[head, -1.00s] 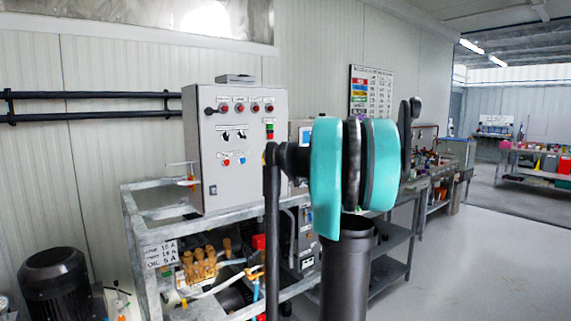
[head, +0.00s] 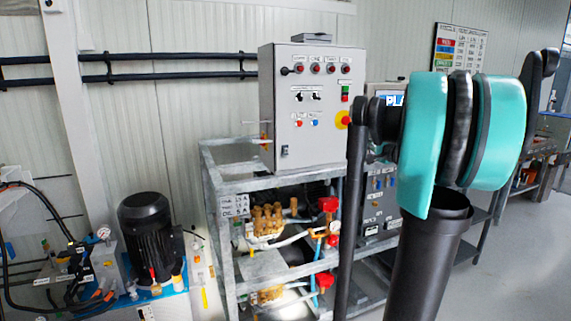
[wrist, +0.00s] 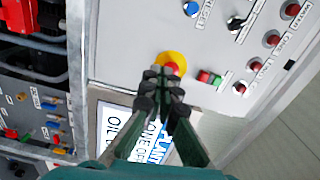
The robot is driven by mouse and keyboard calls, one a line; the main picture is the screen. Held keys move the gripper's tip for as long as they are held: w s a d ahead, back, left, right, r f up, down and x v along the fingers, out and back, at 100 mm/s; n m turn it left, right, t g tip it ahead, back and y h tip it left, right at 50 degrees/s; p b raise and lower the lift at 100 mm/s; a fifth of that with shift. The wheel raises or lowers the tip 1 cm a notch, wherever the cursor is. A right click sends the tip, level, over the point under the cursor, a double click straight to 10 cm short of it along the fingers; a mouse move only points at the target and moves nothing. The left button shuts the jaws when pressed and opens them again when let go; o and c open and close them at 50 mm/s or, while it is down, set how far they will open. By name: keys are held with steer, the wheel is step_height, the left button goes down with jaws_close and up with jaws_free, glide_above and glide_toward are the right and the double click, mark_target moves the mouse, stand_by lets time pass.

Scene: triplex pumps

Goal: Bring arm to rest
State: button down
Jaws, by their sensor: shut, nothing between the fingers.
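My arm (head: 438,130), with teal and black joint covers, stands folded in the right half of the head view. It hides part of the equipment behind it. My gripper (wrist: 162,92) shows in the wrist view with its dark fingertips together and nothing held. The fingertips overlap the lower edge of a red emergency-stop button on a yellow base (wrist: 171,63). Whether they touch it I cannot tell. The gripper itself cannot be made out in the head view.
The grey control box (head: 312,110) stands on a metal frame (head: 225,165) holding pumps and hoses. A black motor (head: 146,240) is at the left. Free floor shows at the right.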

steer(key=s+a+f+n+g, duration=0.4)
steer(key=s+a+f, duration=0.35)
steer(key=f, duration=0.25)
steer(key=s+a+f+n+g, duration=0.35)
steer(key=s+a+f, duration=0.25)
steer(key=a+f, duration=0.35)
steer(key=s+d+f+n+g+h, duration=0.2)
steer(key=s+f+n+g+h, duration=0.3)
steer(key=s+f, duration=1.4)
steer(key=shift+s+d+n+h, duration=0.3)
steer(key=shift+s+n, duration=0.15)
steer(key=shift+s, duration=0.75)
